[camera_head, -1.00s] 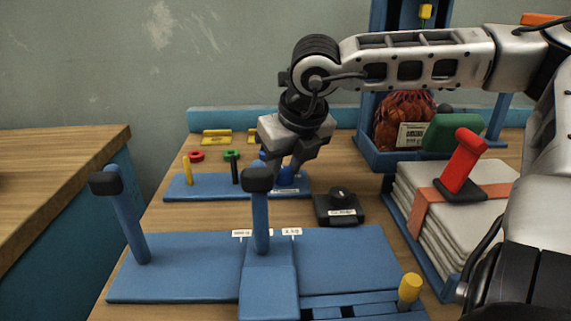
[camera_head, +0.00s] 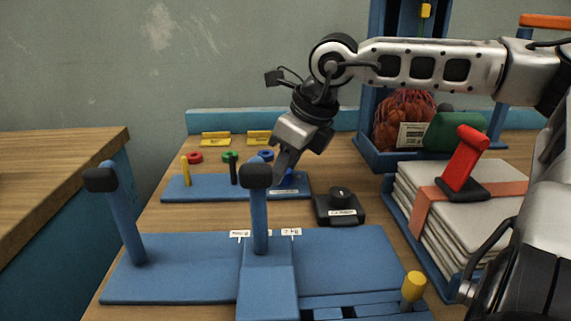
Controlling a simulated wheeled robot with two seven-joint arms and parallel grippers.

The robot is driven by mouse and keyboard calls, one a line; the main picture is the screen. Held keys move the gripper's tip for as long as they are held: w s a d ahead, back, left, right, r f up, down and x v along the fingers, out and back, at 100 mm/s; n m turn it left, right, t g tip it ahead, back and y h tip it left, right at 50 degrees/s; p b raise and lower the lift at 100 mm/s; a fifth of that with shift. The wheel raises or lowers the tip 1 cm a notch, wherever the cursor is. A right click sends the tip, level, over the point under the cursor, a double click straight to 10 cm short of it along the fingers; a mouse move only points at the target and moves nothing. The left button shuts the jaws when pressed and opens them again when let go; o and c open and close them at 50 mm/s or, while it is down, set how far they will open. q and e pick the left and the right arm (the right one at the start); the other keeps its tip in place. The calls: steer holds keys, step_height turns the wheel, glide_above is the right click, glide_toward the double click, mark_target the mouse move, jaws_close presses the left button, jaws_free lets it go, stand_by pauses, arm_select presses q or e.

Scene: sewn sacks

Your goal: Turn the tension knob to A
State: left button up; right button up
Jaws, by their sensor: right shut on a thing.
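My right gripper (camera_head: 278,174) points down at the right end of a blue board (camera_head: 212,189) with a yellow peg (camera_head: 186,171) and a black peg (camera_head: 234,172). It is shut on a small blue part (camera_head: 288,179), mostly hidden by the fingers and a black-topped post; I cannot tell if this is the tension knob. A black box (camera_head: 339,212) with a round black knob (camera_head: 341,193) and a white label stands to the right, apart from the gripper. The label's letters are too small to read. My left gripper is not in view.
A blue sewing stand (camera_head: 170,273) with black-topped posts (camera_head: 122,225) fills the front. Folded sacks (camera_head: 425,219) with a red-handled tool (camera_head: 464,165) lie at right. A net bag (camera_head: 405,118) stands behind.

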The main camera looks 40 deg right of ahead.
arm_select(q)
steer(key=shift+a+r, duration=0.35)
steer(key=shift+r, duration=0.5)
arm_select(e)
steer(key=shift+n+g+y, duration=0.3)
steer(key=shift+n, duration=0.7)
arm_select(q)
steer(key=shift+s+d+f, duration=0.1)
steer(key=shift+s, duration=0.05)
arm_select(e)
steer(key=o, duration=1)
steer(key=shift+c, duration=0.2)
steer(key=shift+r+p, duration=0.2)
steer(key=shift+p, duration=0.1)
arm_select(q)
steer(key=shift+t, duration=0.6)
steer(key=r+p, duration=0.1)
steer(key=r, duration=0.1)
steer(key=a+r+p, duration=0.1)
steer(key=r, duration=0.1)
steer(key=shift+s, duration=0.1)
arm_select(e)
steer(key=v, duration=1.5)
steer(key=shift+s+d+r, duration=0.15)
steer(key=shift+s+d, duration=0.05)
steer(key=shift+s, duration=0.05)
